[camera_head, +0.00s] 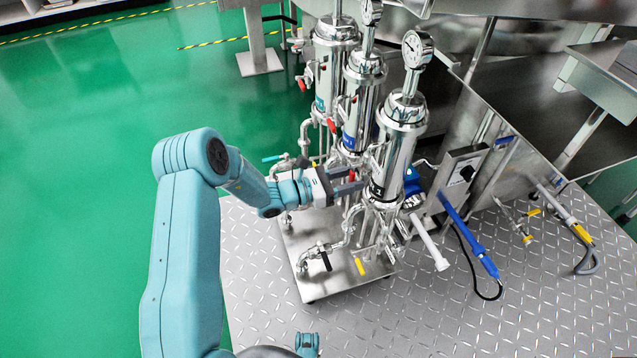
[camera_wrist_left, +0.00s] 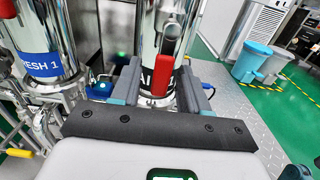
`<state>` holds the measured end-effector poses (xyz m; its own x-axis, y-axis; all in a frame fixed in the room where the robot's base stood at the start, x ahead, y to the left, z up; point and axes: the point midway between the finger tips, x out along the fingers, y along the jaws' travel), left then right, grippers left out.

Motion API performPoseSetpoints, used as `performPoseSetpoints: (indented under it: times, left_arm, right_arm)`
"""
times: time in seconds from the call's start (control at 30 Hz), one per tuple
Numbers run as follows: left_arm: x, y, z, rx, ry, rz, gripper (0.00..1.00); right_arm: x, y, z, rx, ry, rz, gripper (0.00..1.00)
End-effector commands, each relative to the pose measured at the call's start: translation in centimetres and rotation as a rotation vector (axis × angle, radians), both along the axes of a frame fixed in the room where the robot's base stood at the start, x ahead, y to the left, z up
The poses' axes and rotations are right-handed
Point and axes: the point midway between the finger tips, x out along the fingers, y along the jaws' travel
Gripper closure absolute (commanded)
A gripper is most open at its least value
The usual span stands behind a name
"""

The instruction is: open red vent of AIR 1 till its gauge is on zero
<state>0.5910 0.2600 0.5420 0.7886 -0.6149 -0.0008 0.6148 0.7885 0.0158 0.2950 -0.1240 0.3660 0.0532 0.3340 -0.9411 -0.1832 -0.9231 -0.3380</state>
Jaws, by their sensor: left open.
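The nearest steel housing (camera_head: 396,150) carries a round white gauge (camera_head: 416,48) on top, too small to read. The red handle also shows small in the head view (camera_head: 352,175). My left gripper (camera_head: 352,181) is open at this housing. In the left wrist view, its two fingers (camera_wrist_left: 162,72) stand on either side of the red handle; I cannot tell whether they touch it.
Two similar housings stand behind, the middle one (camera_head: 362,95) labelled in blue, the far one (camera_head: 332,70) with its own red handle (camera_head: 303,85). Pipes with black (camera_head: 326,261) and yellow (camera_head: 360,266) handles run low on a steel base. A control box (camera_head: 462,172) is to the right.

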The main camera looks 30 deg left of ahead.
Motion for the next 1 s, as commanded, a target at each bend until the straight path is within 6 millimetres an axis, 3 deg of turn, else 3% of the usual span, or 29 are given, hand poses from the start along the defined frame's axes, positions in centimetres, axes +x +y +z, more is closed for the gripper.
performPoseSetpoints:
  times: [0.3, 0.5, 0.7, 1.0]
  left_arm:
    - [-6.7, 5.4, 0.3, 0.0, 0.003, 0.006, 0.55]
    - [-9.7, 7.6, 0.2, 0.001, 0.001, 0.003, 0.55]
    - [-10.9, 8.5, 0.1, 0.001, 0.0, 0.002, 0.55]
    - [-10.9, 8.5, 0.1, 0.001, -0.001, 0.001, 0.55]
  right_arm:
    - [-0.4, 0.4, 2.1, 0.002, 0.007, 0.016, 1.0]
    - [-0.4, 0.4, 2.7, 0.002, 0.007, 0.016, 1.0]
    - [-0.4, 0.4, 2.9, 0.002, 0.007, 0.016, 1.0]
    - [-0.4, 0.4, 2.9, 0.003, 0.007, 0.015, 1.0]
